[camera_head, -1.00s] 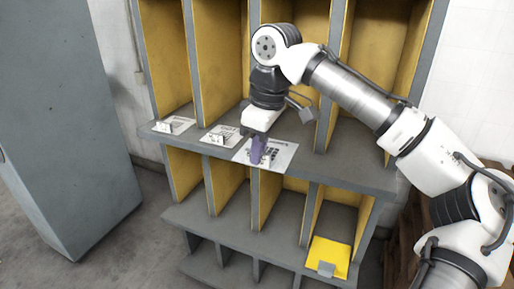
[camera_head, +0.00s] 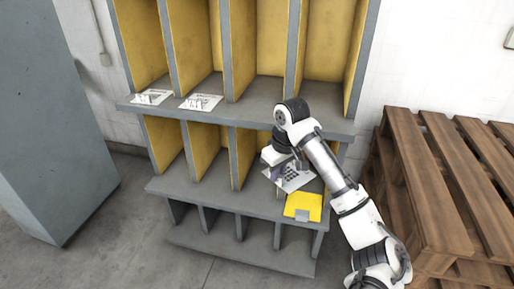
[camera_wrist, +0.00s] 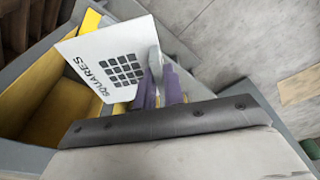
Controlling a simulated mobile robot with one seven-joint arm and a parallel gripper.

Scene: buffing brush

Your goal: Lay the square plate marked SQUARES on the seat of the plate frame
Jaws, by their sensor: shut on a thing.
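The white square plate marked SQUARES (camera_head: 298,181) carries a grid of dark squares, and its lettering reads clearly in the wrist view (camera_wrist: 88,52). My gripper (camera_head: 276,173) has purple fingers, which also show in the wrist view (camera_wrist: 163,88); it is shut on the plate's upright tab. The plate is held tilted in front of the lower right compartments. A yellow square piece with a grey tab (camera_head: 303,203), apparently the plate frame, lies on the lower shelf just below and right of the plate. Any gap between them is hard to judge.
Two other white plates, left (camera_head: 152,97) and right (camera_head: 201,102), lie on the upper shelf. Grey dividers with yellow panels separate the compartments. A grey cabinet (camera_head: 42,120) stands left, and wooden pallets (camera_head: 440,180) stand right, near my arm.

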